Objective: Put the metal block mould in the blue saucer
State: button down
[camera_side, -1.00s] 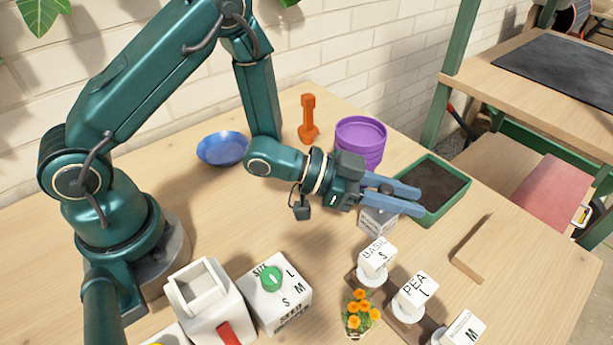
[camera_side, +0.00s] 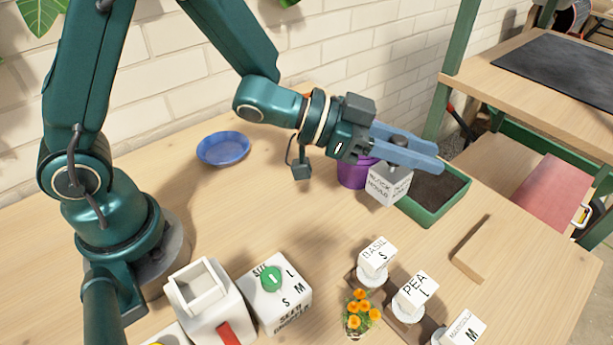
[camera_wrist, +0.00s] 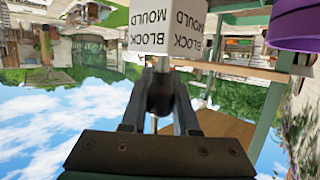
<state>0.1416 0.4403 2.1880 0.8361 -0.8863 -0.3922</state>
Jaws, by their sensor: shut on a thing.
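The metal block mould (camera_side: 388,184) is a pale cube lettered "BLOCK MOULD" with a dark knob on top. My gripper (camera_side: 408,147) is shut on that knob, and the mould hangs below the fingers, above the table. In the wrist view the block mould (camera_wrist: 178,30) shows at the top, beyond the fingers (camera_wrist: 160,95). The blue saucer (camera_side: 223,148) lies on the table at the left, near the wall, and looks empty. My gripper is well to the right of it.
A purple pot (camera_side: 353,172) stands behind the mould, partly hidden. A green tray of soil (camera_side: 432,217) is at the right. Labelled blocks (camera_side: 413,292), a flower pot (camera_side: 358,318) and a seed box (camera_side: 278,297) stand in front. The middle table is clear.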

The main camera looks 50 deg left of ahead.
jog(key=w+a+r+n+t+y, duration=0.4)
jog(key=w+a+r+n+y, duration=0.25)
jog(key=w+a+y, duration=0.2)
jog(key=a+n+g+y, duration=0.2)
jog(key=a+n+y, duration=0.7)
jog(key=a, duration=0.6)
jog(key=n+g+y, duration=0.8)
jog(key=n+g, duration=0.4)
send_over(218, 145)
notch_tip(218, 145, down, 9)
jog(key=shift+m+h, duration=0.25)
jog(key=shift+d+f, duration=0.1)
jog(key=shift+f, duration=2.6)
